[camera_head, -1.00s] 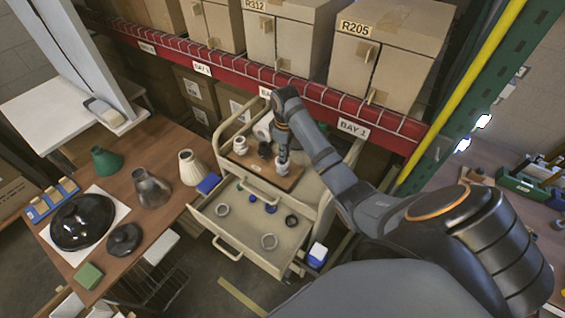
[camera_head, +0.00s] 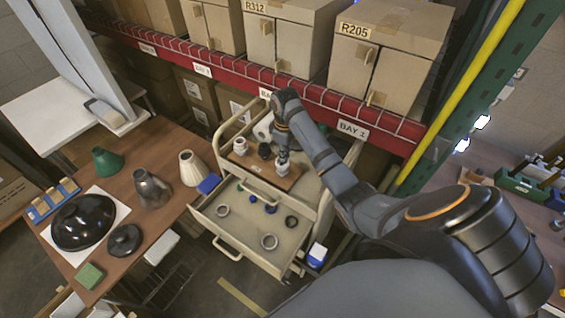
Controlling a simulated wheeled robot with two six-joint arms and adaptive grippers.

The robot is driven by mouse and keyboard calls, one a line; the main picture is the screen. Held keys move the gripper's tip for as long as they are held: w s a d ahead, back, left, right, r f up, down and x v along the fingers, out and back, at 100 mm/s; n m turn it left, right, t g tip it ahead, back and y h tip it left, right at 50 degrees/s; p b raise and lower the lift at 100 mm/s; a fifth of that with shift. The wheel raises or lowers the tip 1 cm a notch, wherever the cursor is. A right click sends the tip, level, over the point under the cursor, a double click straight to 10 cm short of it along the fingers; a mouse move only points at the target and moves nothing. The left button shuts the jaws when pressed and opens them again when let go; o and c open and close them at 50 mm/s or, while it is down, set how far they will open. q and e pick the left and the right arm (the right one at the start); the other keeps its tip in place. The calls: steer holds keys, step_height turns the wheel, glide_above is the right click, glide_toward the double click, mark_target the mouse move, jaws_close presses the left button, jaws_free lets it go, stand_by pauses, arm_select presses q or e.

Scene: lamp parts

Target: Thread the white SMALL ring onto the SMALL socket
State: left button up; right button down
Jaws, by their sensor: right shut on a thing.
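Several sockets stand on a brown wooden board (camera_head: 253,170) on top of the cart: a white one (camera_head: 240,146) at left, a black one (camera_head: 264,151) in the middle and a whitish one (camera_head: 283,170) at right. Which is the SMALL socket I cannot read. My right gripper (camera_head: 283,160) points down right over the right-hand socket, shut on what appears to be the white SMALL ring. The ring is too small and too covered by the fingers to make out, so I cannot tell whether it is around the socket. My left gripper is not in view.
The open drawer (camera_head: 243,232) below the board holds loose rings, including a grey ring (camera_head: 269,241) and a black ring (camera_head: 291,221), and blue pieces. A table with lamp shades (camera_head: 193,168) stands at left. A red shelf beam (camera_head: 300,95) runs behind my arm.

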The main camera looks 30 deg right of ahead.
steer(key=m, duration=0.3)
steer(key=s+m, duration=0.1)
steer(key=m, duration=0.1)
steer(key=shift+f, duration=0.3)
steer(key=shift+s+m, duration=0.2)
steer(key=shift+m, duration=0.7)
